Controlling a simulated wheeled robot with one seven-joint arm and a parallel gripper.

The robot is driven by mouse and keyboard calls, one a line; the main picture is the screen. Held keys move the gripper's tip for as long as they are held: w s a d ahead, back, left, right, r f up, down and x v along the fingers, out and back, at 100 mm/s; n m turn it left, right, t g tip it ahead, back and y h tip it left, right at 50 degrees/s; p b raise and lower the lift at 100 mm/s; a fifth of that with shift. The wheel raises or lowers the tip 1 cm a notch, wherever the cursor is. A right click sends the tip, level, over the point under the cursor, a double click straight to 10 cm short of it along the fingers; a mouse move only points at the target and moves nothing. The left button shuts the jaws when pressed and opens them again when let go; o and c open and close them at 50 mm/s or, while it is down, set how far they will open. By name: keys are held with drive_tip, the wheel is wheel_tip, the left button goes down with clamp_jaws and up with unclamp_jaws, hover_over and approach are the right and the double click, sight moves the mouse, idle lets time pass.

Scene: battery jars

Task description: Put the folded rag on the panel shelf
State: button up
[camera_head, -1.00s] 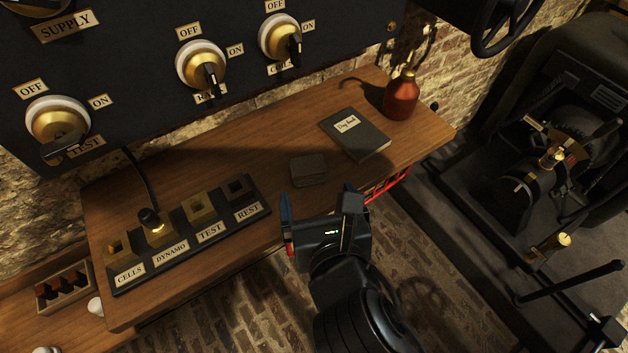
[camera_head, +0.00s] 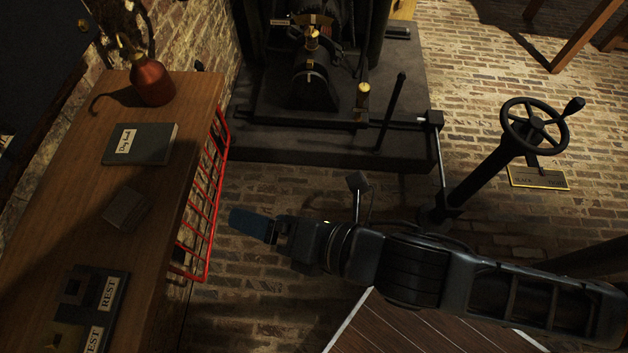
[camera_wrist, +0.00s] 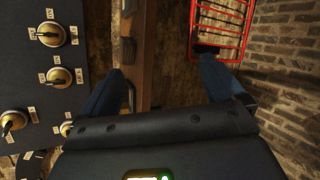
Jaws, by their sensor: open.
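A small dark grey-brown square pad, which looks like the folded rag (camera_head: 127,208), lies flat on the wooden panel shelf (camera_head: 60,215), between the day book and the labelled block. My gripper (camera_head: 243,222) is out in front of the shelf's front edge, past the red wire rack, and apart from the pad. Only one blue finger shows clearly in the head view. In the wrist view both fingers of my gripper (camera_wrist: 160,85) stand wide apart with nothing between them, and the shelf edge (camera_wrist: 144,60) runs behind.
A day book (camera_head: 140,144) and a red oil can (camera_head: 152,82) stand on the shelf's far part. The block labelled REST (camera_head: 107,293) is nearer. A red wire rack (camera_head: 206,205) hangs at the front edge. Machinery (camera_head: 318,80) and a handwheel (camera_head: 534,126) stand right.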

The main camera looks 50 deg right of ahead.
drive_tip(key=s+d+r+m+t+h, duration=0.1)
drive_tip(key=s+d+r+m, duration=0.3)
drive_tip(key=s+m, duration=0.4)
drive_tip(key=s+d+r+m+h, duration=0.2)
drive_tip(key=s+d+r+m, duration=0.2)
drive_tip(key=s+m, duration=0.5)
drive_tip(key=d+m, duration=0.2)
drive_tip(key=m, duration=0.6)
drive_tip(key=shift+s+d+m+t, duration=0.15)
drive_tip(key=shift+m+t, duration=0.15)
drive_tip(key=shift+t, duration=0.1)
